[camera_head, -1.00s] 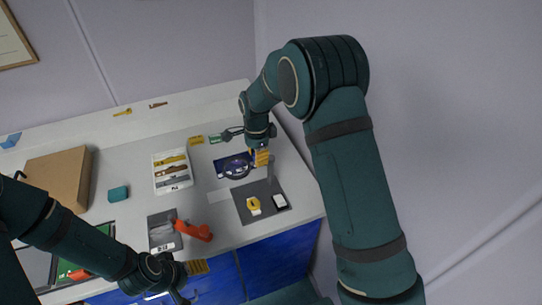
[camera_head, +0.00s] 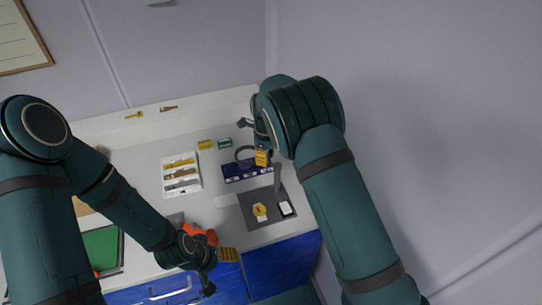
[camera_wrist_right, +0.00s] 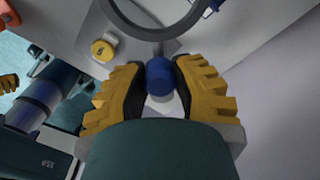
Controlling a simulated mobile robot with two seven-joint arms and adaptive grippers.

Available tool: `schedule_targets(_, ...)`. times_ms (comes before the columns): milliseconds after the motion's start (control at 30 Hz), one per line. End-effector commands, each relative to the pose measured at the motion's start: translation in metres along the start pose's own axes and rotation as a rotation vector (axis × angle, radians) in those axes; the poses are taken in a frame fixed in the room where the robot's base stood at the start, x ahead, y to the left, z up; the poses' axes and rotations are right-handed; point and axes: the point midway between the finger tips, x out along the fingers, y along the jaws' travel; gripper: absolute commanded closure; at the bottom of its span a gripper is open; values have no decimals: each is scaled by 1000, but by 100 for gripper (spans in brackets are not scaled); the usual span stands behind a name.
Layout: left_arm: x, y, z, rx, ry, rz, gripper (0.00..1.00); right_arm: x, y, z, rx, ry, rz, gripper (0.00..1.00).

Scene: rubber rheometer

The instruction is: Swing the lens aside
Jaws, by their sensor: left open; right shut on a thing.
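The lens is a dark ring-shaped magnifier (camera_head: 246,155) over the back edge of a dark blue mat (camera_head: 247,172). Its ring (camera_wrist_right: 160,33) crosses the top of the right wrist view, with a short stem leading to a blue knob (camera_wrist_right: 160,76). My right gripper (camera_head: 262,157) is shut on this blue knob, between its two yellow ribbed fingers (camera_wrist_right: 160,88). My left gripper (camera_head: 218,268) is open and empty in front of the bench's front edge, far from the lens.
A grey post (camera_head: 278,178) stands just right of the blue mat. A grey pad (camera_head: 250,212) with a yellow-and-white item lies in front. A white tray (camera_head: 181,174) of tools is to the left. An orange object (camera_head: 203,235) is near my left gripper.

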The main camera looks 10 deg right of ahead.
Motion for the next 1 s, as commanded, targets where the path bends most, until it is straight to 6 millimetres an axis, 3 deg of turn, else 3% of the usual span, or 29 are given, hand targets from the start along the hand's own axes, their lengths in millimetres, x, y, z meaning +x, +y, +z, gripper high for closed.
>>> schedule_targets(600,-1,1,0,1,0,0,29,0,-1,1,41,0,0,100)
schedule_targets(633,-1,1,0,1,0,0,29,0,-1,1,41,0,0,68)
schedule_targets(700,-1,1,0,1,0,0,29,0,-1,1,41,0,0,43)
schedule_targets(733,-1,1,0,1,0,0,29,0,-1,1,41,0,0,39)
schedule_targets(1000,-1,1,0,1,0,0,29,0,-1,1,41,0,0,39)
